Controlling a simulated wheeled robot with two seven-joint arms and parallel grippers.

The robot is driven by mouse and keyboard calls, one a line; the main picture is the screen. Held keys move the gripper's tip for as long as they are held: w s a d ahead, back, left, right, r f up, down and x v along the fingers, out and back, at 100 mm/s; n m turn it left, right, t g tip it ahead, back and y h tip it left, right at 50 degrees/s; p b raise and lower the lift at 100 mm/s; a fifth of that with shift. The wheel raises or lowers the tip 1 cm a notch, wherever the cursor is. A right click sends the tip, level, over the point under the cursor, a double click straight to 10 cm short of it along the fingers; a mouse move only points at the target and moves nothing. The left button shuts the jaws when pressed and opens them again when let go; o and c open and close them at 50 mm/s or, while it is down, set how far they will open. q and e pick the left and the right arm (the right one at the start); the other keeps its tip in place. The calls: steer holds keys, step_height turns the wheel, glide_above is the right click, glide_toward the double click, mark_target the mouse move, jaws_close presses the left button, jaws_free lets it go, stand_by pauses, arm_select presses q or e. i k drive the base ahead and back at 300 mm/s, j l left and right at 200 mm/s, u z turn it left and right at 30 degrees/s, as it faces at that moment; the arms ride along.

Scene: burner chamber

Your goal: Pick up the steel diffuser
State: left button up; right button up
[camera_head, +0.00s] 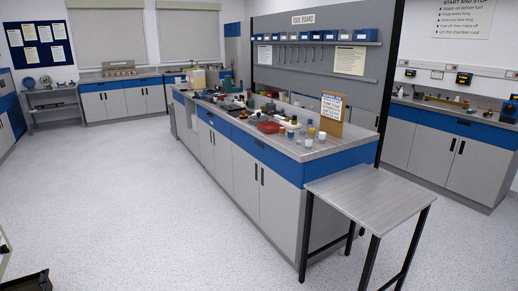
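I cannot make out the steel diffuser for certain. Many small items crowd the top of the central island bench (345,150), and at this distance they are too small to tell apart. A red bowl-like item (269,127) lies among them near the bench's front edge. Small white-topped jars stand to its right. Neither of my grippers can be recognised in the head view.
A bare grey side table (370,195) adjoins the island's near end. A tool board wall (310,60) stands behind. Counters (455,125) line the right and back. Open speckled floor (120,190) lies left. A dark object (27,281) shows at lower left.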

mark_target(258, 118)
steer(key=i+j+u, duration=0.25)
steer(key=i, duration=0.85)
steer(key=i+u, duration=0.3)
steer(key=i, duration=0.85)
steer(key=i+j+z, duration=0.1)
steer(key=i+z, duration=0.2)
steer(key=i, duration=0.2)
steer(key=i+j+z, duration=0.3)
steer(key=i, duration=0.25)
steer(key=i+j+z, duration=0.3)
steer(key=i, duration=0.15)
